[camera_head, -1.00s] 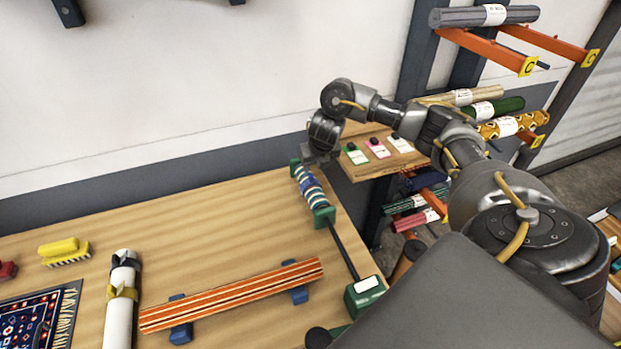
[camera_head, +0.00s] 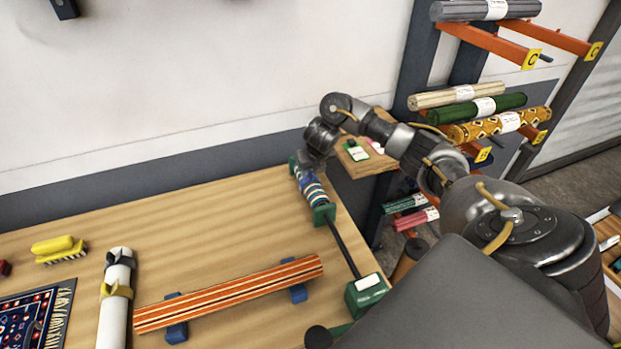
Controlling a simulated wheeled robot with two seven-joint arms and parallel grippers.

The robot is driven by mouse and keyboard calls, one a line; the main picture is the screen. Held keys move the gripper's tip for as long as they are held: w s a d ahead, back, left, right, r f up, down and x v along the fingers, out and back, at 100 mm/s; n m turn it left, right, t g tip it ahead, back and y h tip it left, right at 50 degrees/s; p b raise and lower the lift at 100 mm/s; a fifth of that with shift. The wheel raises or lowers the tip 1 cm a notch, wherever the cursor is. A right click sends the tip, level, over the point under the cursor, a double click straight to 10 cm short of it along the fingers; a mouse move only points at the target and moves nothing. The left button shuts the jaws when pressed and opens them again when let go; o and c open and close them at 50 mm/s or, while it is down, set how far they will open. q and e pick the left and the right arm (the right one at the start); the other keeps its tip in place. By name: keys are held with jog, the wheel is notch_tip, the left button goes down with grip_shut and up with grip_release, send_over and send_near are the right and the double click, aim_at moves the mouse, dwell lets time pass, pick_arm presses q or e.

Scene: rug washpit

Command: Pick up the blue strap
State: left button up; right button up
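Blue and white bands (camera_head: 311,188), with some red, sit around a rod between two green end blocks at the table's back right. Which band is the blue strap I cannot tell at this size. My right gripper (camera_head: 308,166) points down at the far end of these bands, touching or just above them. It hides part of that end, and its fingers are too small and dark to tell whether they are open. My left gripper is not in view.
An orange striped roll (camera_head: 230,294) lies on blue supports. A white roll (camera_head: 112,318) with grey and yellow straps, a yellow brush (camera_head: 60,249) and a patterned rug (camera_head: 30,322) are at left. A small wooden shelf (camera_head: 372,166) and a rack of rolls stand behind right.

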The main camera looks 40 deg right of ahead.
jog(key=shift+w, duration=0.1)
grip_shut()
jog(key=shift+r, duration=0.15)
